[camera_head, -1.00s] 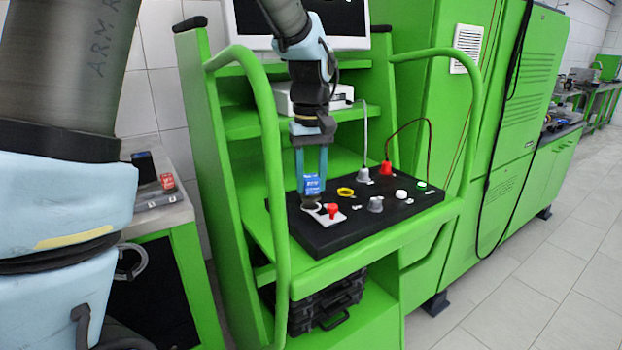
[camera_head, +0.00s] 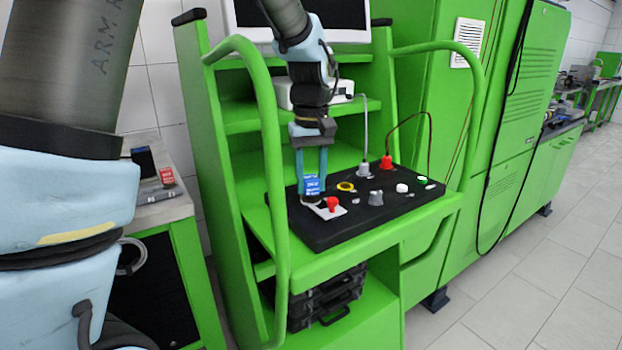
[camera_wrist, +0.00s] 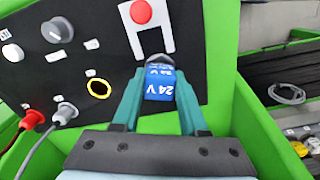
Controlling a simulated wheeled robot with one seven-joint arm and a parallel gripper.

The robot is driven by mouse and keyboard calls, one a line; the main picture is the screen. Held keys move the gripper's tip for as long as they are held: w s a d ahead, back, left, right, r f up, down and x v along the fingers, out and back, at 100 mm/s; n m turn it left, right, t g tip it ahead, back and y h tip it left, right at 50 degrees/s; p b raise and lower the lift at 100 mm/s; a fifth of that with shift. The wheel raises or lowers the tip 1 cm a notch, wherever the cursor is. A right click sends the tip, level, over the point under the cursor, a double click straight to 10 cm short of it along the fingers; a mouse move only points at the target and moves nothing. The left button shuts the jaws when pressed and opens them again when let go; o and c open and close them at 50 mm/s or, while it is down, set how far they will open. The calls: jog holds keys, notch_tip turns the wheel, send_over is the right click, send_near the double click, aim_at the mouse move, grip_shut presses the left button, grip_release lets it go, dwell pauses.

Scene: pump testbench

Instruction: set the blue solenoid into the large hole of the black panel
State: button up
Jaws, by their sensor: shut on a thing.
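The blue solenoid (camera_head: 312,185) is in my gripper (camera_head: 311,176), which points down over the left part of the black panel (camera_head: 375,217). In the wrist view the solenoid (camera_wrist: 160,84) shows a "24 V" label between the two teal fingers of my gripper (camera_wrist: 160,98). Its lower end meets a dark round shape beside the white plate with the red button (camera_wrist: 141,12). The large hole itself is hidden under the solenoid, and I cannot tell how deep the solenoid sits.
A yellow ring (camera_head: 346,186), a grey knob (camera_head: 376,198) and a white button (camera_head: 402,188) stand on the panel. Cabled grey (camera_head: 364,169) and red (camera_head: 387,162) plugs stand at its back. Green handrails (camera_head: 272,165) flank the bench.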

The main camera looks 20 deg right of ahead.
jog(key=shift+f, duration=0.25)
jog(key=o, duration=1.6)
jog(key=shift+c, duration=0.2)
jog(key=shift+r, duration=0.1)
jog(key=shift+r+p, duration=3.35)
jog(key=shift+r, duration=0.6)
jog(key=shift+f, duration=0.1)
